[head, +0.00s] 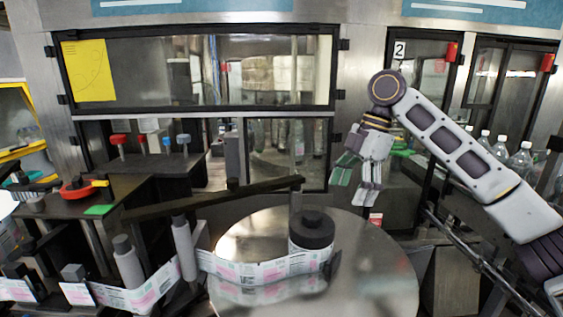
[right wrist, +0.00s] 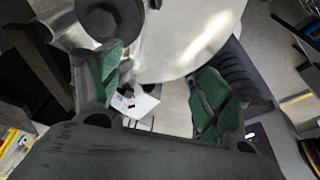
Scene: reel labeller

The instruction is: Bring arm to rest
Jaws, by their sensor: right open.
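My right arm (head: 463,155) comes in from the right in the head view. Its gripper (head: 355,184) hangs pointing down above the far right rim of the round metal table (head: 375,262). The right gripper also shows in the right wrist view (right wrist: 160,100), with its green-padded fingers spread apart and nothing held between them. Below and beyond the fingers, the wrist view shows a small white label or card (right wrist: 138,103). My left gripper is not in the head view.
A black-capped roller (head: 311,229) stands on the round table with a printed label web (head: 260,270) around it. A dark bar (head: 215,199) crosses at left. Clear bottles (head: 520,158) stand at right. A windowed metal machine (head: 190,70) fills the back.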

